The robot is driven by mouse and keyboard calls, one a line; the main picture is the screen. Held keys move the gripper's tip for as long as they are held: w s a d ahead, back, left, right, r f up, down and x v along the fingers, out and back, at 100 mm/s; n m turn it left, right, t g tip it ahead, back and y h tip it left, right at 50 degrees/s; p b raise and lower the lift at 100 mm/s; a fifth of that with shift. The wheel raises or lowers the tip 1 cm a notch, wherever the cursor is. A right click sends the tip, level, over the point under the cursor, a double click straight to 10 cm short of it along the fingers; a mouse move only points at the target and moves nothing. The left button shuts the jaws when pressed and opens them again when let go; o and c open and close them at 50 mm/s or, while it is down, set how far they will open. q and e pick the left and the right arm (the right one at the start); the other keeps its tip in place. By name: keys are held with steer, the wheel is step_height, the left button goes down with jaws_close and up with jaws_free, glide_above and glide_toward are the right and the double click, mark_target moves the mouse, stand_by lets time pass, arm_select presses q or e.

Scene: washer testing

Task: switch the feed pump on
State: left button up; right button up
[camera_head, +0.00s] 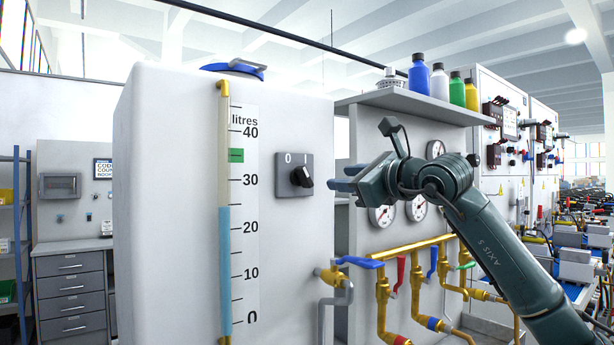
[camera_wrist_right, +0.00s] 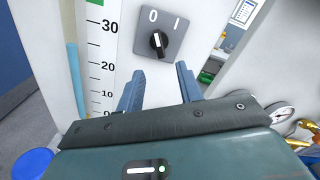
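The grey switch plate (camera_head: 286,187) with marks 0 and I is on the white tank's front. Its black rotary knob (camera_head: 303,177) shows larger in the right wrist view (camera_wrist_right: 159,43), where a white line on it points up, roughly toward the 0. My right gripper (camera_head: 333,185) is just right of the knob in the head view. In the right wrist view its two blue fingers (camera_wrist_right: 160,69) are apart and empty, with the knob ahead, between their directions. They appear clear of the knob. My left gripper is not in view.
The tank (camera_head: 165,200) has a level tube (camera_head: 223,255) with blue liquid near 24 litres and a green mark (camera_head: 236,155) near 35. Brass pipes and coloured valves (camera_head: 415,246), gauges (camera_head: 415,208) and a bottle shelf (camera_head: 400,100) stand to the right, close to my right arm.

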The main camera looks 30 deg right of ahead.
mark_target(308, 177)
steer(key=w+p, duration=0.1)
steer(key=w, duration=0.2)
steer(key=w+p, duration=0.1)
steer(key=w, duration=0.2)
steer(key=w+a+p, duration=0.1)
steer(key=w, duration=0.2)
steer(key=shift+w+r, duration=0.15)
steer(key=shift+w, duration=0.2)
steer(key=shift+w+p, duration=0.35)
steer(key=shift+w, duration=0.3)
steer(key=shift+c, duration=0.4)
jaws_close()
